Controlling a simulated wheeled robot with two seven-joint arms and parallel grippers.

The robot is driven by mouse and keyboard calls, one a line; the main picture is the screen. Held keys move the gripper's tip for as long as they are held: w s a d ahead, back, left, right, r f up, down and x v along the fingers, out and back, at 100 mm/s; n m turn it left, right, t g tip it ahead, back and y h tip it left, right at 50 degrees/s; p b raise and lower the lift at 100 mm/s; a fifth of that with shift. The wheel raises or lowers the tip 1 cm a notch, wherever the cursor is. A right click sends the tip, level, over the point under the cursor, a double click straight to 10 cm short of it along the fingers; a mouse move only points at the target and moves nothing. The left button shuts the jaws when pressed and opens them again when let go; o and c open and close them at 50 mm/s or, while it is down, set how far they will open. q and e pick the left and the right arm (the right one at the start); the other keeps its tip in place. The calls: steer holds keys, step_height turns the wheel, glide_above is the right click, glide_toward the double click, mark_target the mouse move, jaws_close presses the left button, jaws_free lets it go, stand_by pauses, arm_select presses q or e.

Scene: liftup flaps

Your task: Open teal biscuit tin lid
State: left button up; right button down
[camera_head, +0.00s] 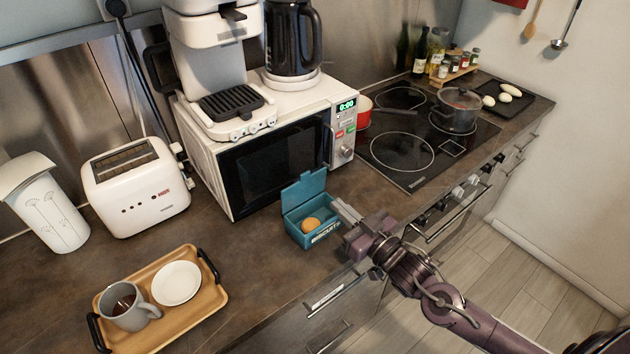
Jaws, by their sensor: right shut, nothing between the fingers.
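The teal biscuit tin (322,238) stands on the brown counter in front of the microwave, with lettering on its front. Its lid (304,194) is up, standing raised at the back of the tin, so the inside shows. A round tan biscuit (311,225) lies inside. My right gripper (343,211) is at the right side of the tin, close to its upper right edge; I cannot tell whether it touches it. Its fingers are shut with nothing between them. My left gripper is not in view.
A white microwave (203,165) stands right behind the tin, with a coffee machine and a black kettle on top. A wooden tray (207,309) with a mug and plate lies at the front left. A toaster (137,188) stands at the left, a hob with a pot at the right.

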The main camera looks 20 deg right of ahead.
mark_target(307, 175)
steer(key=p+x, duration=0.2)
steer(key=x, duration=0.6)
steer(key=shift+w+a+r, duration=0.1)
steer(key=shift+w+r, duration=0.1)
steer(key=shift+w+a+f+p, duration=0.1)
steer(key=shift+w+a+p, duration=0.05)
steer(key=shift+w+p, duration=0.2)
steer(key=shift+r+b+x, duration=0.2)
steer(key=shift+b+x, duration=0.1)
steer(key=shift+x, duration=0.7)
steer(key=shift+s, duration=0.15)
